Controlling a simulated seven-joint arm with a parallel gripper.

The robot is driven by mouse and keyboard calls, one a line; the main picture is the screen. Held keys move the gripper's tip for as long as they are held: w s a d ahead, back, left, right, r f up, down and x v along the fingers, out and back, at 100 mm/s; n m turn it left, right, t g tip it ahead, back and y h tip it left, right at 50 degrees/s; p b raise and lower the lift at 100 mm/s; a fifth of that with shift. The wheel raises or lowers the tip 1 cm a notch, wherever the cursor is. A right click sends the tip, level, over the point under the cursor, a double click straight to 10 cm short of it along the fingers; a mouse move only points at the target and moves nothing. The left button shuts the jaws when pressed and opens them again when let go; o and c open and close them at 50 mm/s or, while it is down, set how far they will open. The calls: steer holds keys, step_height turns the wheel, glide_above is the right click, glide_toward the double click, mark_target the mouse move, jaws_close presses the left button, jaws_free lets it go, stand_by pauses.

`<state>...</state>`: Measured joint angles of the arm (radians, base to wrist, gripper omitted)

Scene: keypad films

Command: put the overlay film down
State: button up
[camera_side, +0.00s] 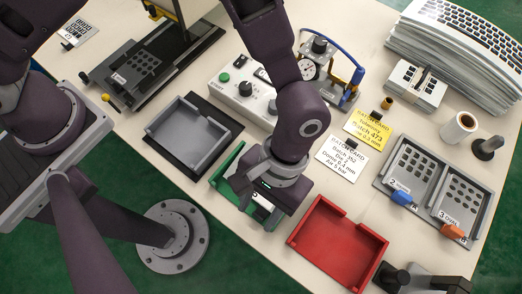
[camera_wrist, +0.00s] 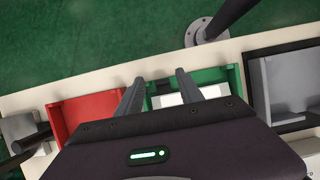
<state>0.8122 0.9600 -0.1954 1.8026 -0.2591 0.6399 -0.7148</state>
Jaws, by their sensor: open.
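A pale sheet, which looks like the overlay film (camera_wrist: 205,92), lies inside the green tray (camera_wrist: 215,75) in the wrist view. Part of it is hidden by a finger and by my gripper's body. My gripper (camera_wrist: 158,80) is open over the tray, its two fingers apart with nothing seen between their tips. In the side view my gripper (camera_side: 264,212) is low over the green tray (camera_side: 226,163) and covers much of it. Whether the fingers touch the sheet cannot be told.
A red tray (camera_side: 338,243) stands to the right of the green one and a grey tray (camera_side: 190,133) to the left. Match cards (camera_side: 342,158), a button box (camera_side: 243,99) and a gauge stand (camera_side: 322,72) lie behind. Two film plates (camera_side: 432,212) sit at the right.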

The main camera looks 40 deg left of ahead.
steer(key=v, duration=1.2)
steer(key=shift+r, duration=0.4)
steer(key=w+a+r+t+h, duration=0.1)
steer(key=w+a+r+t, duration=0.4)
steer(key=a+r, duration=0.75)
steer(key=s+a+r+t, duration=0.2)
steer(key=s+a, duration=0.1)
steer(key=a, duration=0.6)
steer(key=s+a+r+t+y, duration=0.1)
steer(key=s+a+r+t, duration=0.1)
steer(key=a, duration=0.8)
steer(key=shift+s+t, duration=0.5)
steer(key=shift+s, duration=0.5)
steer(key=shift+a+r, duration=0.1)
steer(key=shift+r, duration=0.05)
